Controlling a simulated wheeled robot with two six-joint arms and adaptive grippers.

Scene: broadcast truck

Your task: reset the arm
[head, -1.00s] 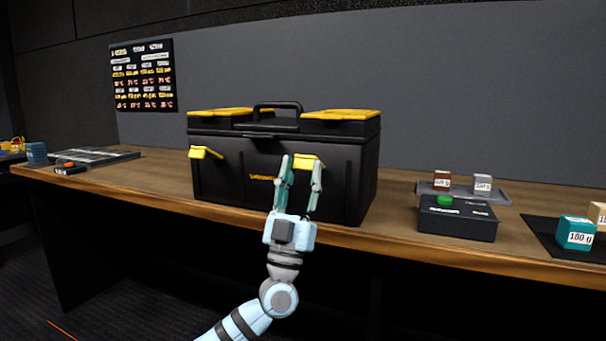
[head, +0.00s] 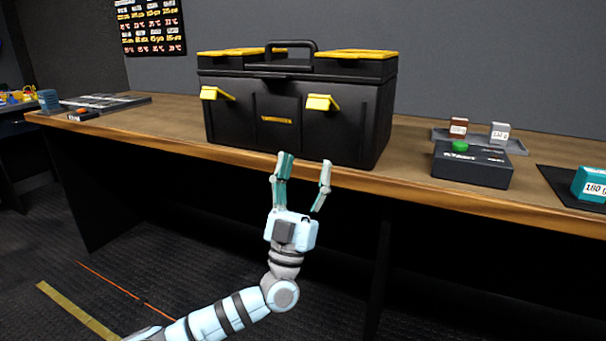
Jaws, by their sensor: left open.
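My left arm comes in from the lower left. Its left gripper (head: 304,172) is open and empty, with the fingers pointing up at the table's front edge, below and in front of the black toolbox. The black toolbox (head: 355,125) stands upright on the table, with a dark handle on top and yellow lid panels. Its two yellow latches, the left latch (head: 217,93) and the right latch (head: 322,102), both stick out from the front. The gripper is apart from the right latch. My right gripper is not in view.
The wooden table (head: 170,122) runs across the view. At right are a black box with a green button (head: 472,168), a grey tray (head: 515,147) with two small blocks, and a teal block (head: 590,184). A flat dark panel (head: 105,101) lies at left. Open floor lies in front.

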